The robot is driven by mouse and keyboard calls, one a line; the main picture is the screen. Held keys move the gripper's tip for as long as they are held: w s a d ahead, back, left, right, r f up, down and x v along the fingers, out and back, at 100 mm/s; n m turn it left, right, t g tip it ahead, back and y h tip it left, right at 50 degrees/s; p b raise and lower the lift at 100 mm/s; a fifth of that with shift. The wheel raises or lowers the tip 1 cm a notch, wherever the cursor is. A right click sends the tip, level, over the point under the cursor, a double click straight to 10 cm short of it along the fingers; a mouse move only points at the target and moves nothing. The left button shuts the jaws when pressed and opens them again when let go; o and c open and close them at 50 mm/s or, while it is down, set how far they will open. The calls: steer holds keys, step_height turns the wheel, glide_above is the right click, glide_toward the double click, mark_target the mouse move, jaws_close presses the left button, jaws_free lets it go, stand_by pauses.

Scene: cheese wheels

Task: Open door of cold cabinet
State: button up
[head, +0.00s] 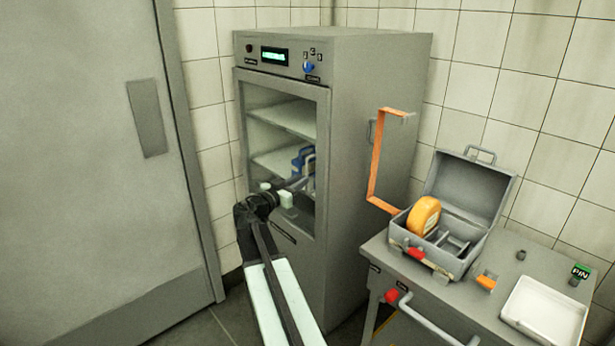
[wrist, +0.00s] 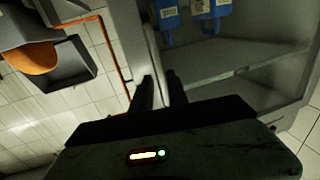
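The cold cabinet (head: 375,120) is a tall grey unit against the tiled wall. Its glazed, grey-framed door (head: 278,86) looks flush with the front. Shelves and blue items (head: 303,160) show through the glass; the blue items also show in the wrist view (wrist: 168,18). My gripper (head: 297,190) is in front of the door, by the lower right of its glass. In the wrist view its two dark fingers (wrist: 160,92) stand apart with a narrow gap, beside a grey upright edge of the cabinet. Whether they grip a handle there cannot be made out.
A grey bench (head: 376,264) stands at the right, with an open grey case (head: 466,190) holding an orange-yellow wheel (head: 424,216), and a white tray (head: 545,312). An orange bracket (head: 377,165) rises beside the cabinet. A large grey door (head: 75,150) is at the left.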

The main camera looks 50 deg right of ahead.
mark_target(307, 190)
steer(key=d, duration=0.4)
steer(key=shift+w+d, duration=0.3)
steer(key=shift+c, duration=0.3)
jaws_close()
stand_by(0.8)
